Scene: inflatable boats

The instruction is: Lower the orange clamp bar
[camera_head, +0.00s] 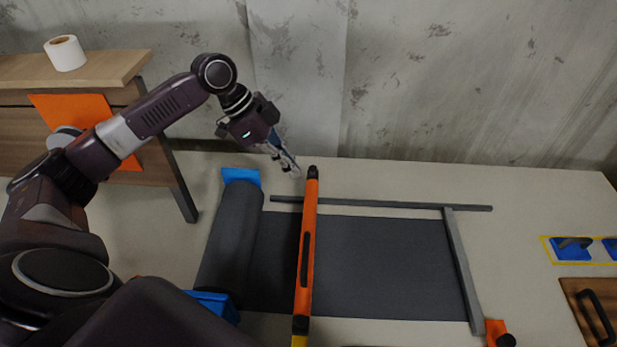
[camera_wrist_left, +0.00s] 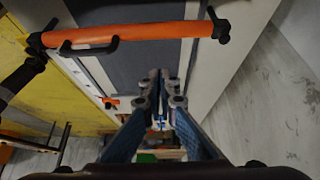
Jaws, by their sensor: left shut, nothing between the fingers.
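The orange clamp bar (camera_head: 307,245) runs lengthwise across the dark grey sheet (camera_head: 385,265) in the head view, with a black end at the back and a black handle along its middle. In the left wrist view the bar (camera_wrist_left: 150,34) crosses the upper part with its black handle. My left gripper (camera_head: 294,170) is just left of the bar's far end, fingers together and empty. Its closed fingertips also show in the left wrist view (camera_wrist_left: 160,76), apart from the bar in the picture. Whether the bar touches the sheet I cannot tell. My right gripper is out of view.
A dark roll (camera_head: 232,235) lies between blue holders left of the bar. Grey rails edge the sheet. A wooden cabinet (camera_head: 100,68) with a white tape roll (camera_head: 65,53) stands at the left. Blue-handled tools (camera_head: 572,248) lie at the right. A concrete wall (camera_head: 430,80) closes the back.

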